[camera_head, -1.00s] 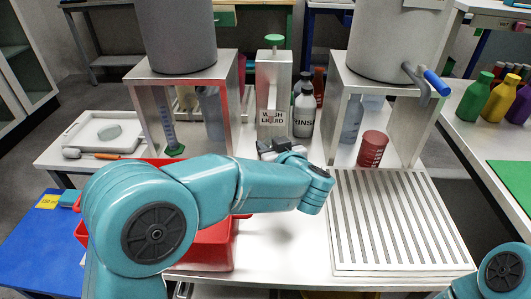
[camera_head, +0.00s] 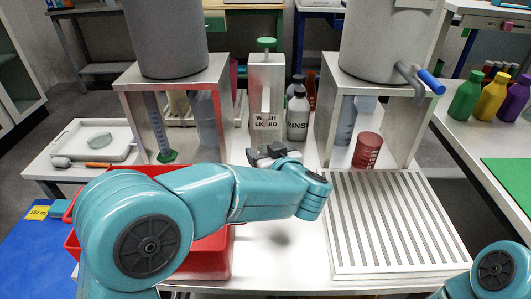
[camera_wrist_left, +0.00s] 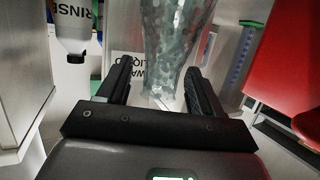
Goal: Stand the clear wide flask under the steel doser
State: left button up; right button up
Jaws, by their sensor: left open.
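A clear, mottled glass vessel (camera_wrist_left: 175,35), which looks like the wide flask, shows in the left wrist view beyond and between my fingers. It narrows toward the bottom of that picture; I cannot tell whether a finger touches it. In the head view I cannot pick it out with certainty. The steel doser (camera_head: 267,82), a metal box with a green knob and a wash liquid label, stands in the middle of the table. My left gripper (camera_head: 272,154) is open in front of the doser; its two black fingers are apart in the wrist view (camera_wrist_left: 158,78). My right gripper is out of view.
A red tub (camera_head: 215,262) sits beneath my left arm. A rinse bottle (camera_head: 298,118) stands right of the doser. Metal stands (camera_head: 122,112) (camera_head: 322,125) carry grey drums on both sides. A red beaker (camera_head: 367,150) and a slatted rack (camera_head: 331,262) are at right.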

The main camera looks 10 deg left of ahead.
pick_arm(q)
jog(key=p+v, duration=0.2)
jog(key=v, duration=1)
